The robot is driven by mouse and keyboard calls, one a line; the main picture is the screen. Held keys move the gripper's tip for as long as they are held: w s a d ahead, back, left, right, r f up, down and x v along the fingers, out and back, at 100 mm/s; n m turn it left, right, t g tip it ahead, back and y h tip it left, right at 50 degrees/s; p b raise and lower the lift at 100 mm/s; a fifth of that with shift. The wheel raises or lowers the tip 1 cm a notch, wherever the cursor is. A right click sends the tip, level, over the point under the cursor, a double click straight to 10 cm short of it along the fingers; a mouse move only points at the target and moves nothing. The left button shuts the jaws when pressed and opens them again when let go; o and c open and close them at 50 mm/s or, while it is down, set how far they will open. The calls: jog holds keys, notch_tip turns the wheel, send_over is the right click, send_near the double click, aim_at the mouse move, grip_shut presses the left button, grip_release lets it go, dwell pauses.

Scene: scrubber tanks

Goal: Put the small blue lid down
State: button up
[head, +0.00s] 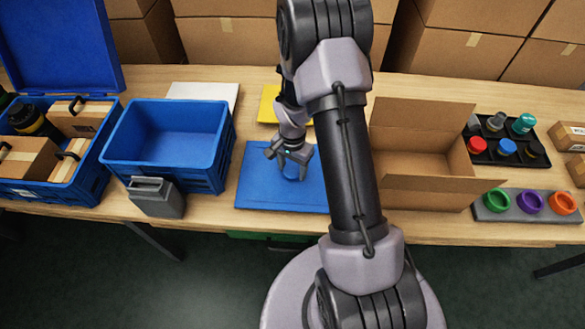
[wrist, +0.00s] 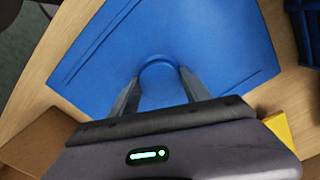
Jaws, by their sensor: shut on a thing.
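The small blue lid (wrist: 159,80) is round and sits between the two fingers of my gripper (wrist: 158,88) in the wrist view. My gripper is shut on it. In the head view my gripper (head: 289,160) is over the blue mat (head: 252,188), and the lid (head: 291,172) shows partly below the fingers. The mat also fills much of the wrist view (wrist: 215,40). The lid is at or close above the mat; I cannot tell whether it touches. Blue on blue makes its edge hard to see.
An empty blue crate (head: 165,160) stands left, with a grey bin (head: 155,197) at its front. An open cardboard box (head: 420,190) stands right of my arm. A black tray (head: 482,157) of lidded jars and a grey holder (head: 495,208) with coloured rings lie far right.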

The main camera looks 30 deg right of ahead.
jog(key=o, duration=1.6)
jog(key=shift+f, duration=0.1)
jog(key=shift+o, duration=0.2)
notch_tip(320, 180, up, 12)
jog(key=p, duration=0.5)
notch_tip(320, 180, up, 11)
jog(key=n+t, duration=0.2)
send_over(292, 170)
jog(key=a, duration=0.4)
jog(key=s+a+r+n+t+y, duration=0.1)
jog(key=s+a+r+n+t, duration=0.1)
jog(key=s+a+r, duration=0.4)
jog(key=s+a+r+n+t+y, duration=0.1)
jog(key=s+a+r+n, duration=0.2)
jog(key=s+a+r, duration=0.3)
jog(key=s+r, duration=0.4)
jog(key=s, duration=0.1)
jog(key=shift+s+r+n+t, duration=0.2)
jog(key=shift+s+n+t, duration=0.15)
jog(key=shift+n+t, duration=0.05)
jog(key=shift+a, duration=0.1)
